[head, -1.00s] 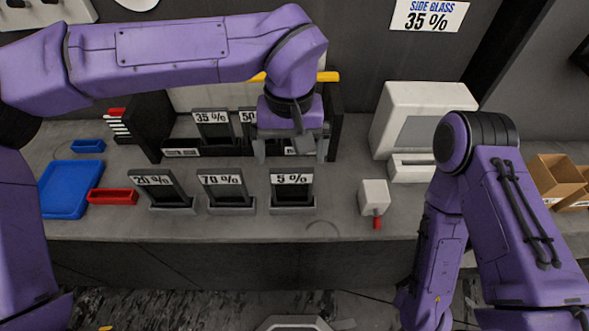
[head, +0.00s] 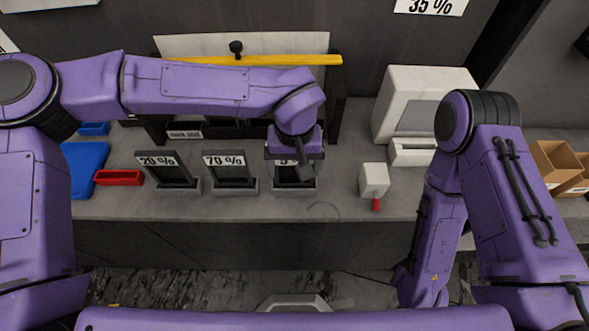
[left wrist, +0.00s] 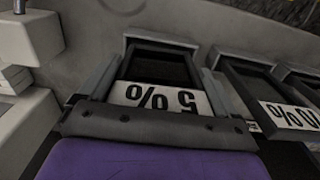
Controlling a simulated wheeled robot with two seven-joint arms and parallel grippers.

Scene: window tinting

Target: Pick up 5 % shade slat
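The 5 % shade slat (head: 285,175) is a dark framed plate with a white label, leaning upright in a small grey stand on the counter. In the head view my left gripper (head: 295,160) is over its top and hides much of it. In the left wrist view the slat (left wrist: 158,70) lies between the two fingers of the left gripper (left wrist: 155,88), which is open with one finger on each side. Whether the fingers touch the slat I cannot tell. My right arm stands at the right; its gripper does not show.
The 70 % slat (head: 232,171) and 20 % slat (head: 168,172) stand to the left in similar stands. A white block with a red tip (head: 373,180) and a white machine (head: 425,95) are to the right. A red tray (head: 118,177) and blue tray (head: 84,170) are at left.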

